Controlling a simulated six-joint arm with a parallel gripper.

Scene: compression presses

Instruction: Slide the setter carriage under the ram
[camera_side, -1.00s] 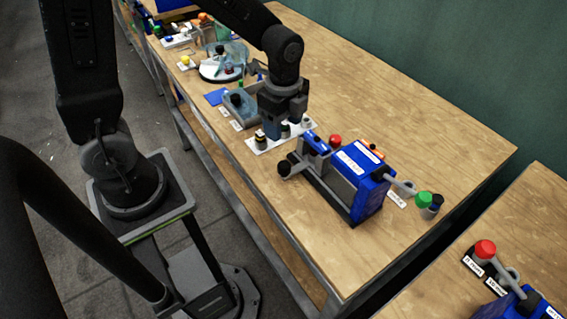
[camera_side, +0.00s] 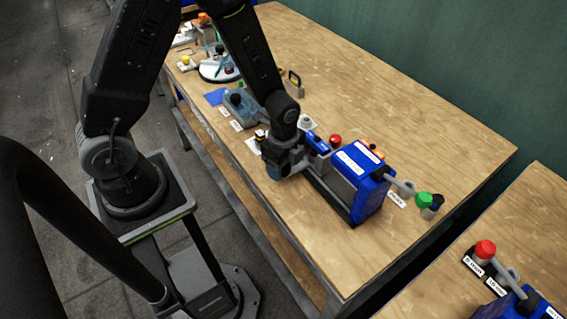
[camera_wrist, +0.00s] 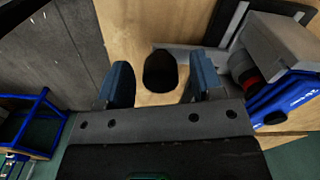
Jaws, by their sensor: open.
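The press (camera_side: 352,180) is a blue and grey unit with white labels on the bench. A smaller blue-topped grey block (camera_side: 317,144) stands at its left end. My gripper (camera_side: 276,172) is low at that end, in front of the black knob, which it hides in the side view. In the wrist view, the black knob (camera_wrist: 160,70) shows between the two blue fingers of my gripper (camera_wrist: 161,84), which are open and apart from it. A grey bar (camera_wrist: 185,52) lies beside the knob. I cannot clearly tell the setter carriage from the press body or see the ram.
The back of the wooden bench (camera_side: 420,110) is clear.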

